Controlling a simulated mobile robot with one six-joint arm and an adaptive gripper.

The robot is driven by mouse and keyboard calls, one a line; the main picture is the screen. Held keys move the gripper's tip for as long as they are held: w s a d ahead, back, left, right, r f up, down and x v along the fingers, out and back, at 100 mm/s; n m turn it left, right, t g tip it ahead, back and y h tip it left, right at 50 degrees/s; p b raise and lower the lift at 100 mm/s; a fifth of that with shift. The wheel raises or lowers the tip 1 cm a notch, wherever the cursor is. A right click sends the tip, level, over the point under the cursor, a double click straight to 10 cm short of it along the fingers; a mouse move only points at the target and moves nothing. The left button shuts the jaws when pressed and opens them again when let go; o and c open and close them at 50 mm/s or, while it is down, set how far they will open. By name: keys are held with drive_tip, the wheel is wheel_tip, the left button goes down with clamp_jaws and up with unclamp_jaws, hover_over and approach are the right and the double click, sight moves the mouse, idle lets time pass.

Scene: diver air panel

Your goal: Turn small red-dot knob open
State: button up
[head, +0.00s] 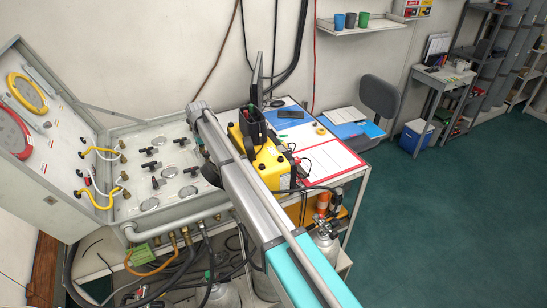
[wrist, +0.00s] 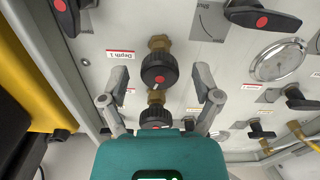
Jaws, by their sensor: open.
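In the wrist view, a small round black knob with a red dot (wrist: 159,70) stands on a brass stem, beside a "Depth 1" label. It lies between the fingertips of my open gripper (wrist: 161,76), with a gap on both sides. A second round black knob with a red dot (wrist: 155,117) is lower, close to the gripper body, which partly hides it. Larger black lever handles with red dots sit at the upper right (wrist: 262,20) and upper left (wrist: 63,6). In the head view the panel (head: 128,208) shows left of my arm, which hides the gripper.
A yellow case (head: 270,165) stands right of the panel, and yellow also shows at the left of the wrist view (wrist: 38,85). Gauges (wrist: 278,62) and several lever valves surround the knobs. The open lid (head: 50,150) with hoses rises at the left.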

sight(206, 152)
drive_tip(key=m, duration=1)
wheel_tip(206, 152, up, 14)
drive_tip(key=p, duration=1.4)
drive_tip(key=s+d+f+b, duration=0.2)
drive_tip(key=s+d, duration=0.1)
drive_tip(key=d, duration=0.6)
drive_tip(key=s+d+f+b, duration=0.2)
drive_tip(key=d+f+b, duration=0.1)
drive_tip(key=d, duration=0.6)
drive_tip(key=s+d+f+b, duration=0.2)
drive_tip(key=s+d, duration=0.1)
drive_tip(key=d, duration=0.7)
drive_tip(key=shift+s+f+n, duration=0.2)
drive_tip(key=shift+s+n, duration=0.1)
drive_tip(key=shift+s, duration=0.05)
idle(1.8)
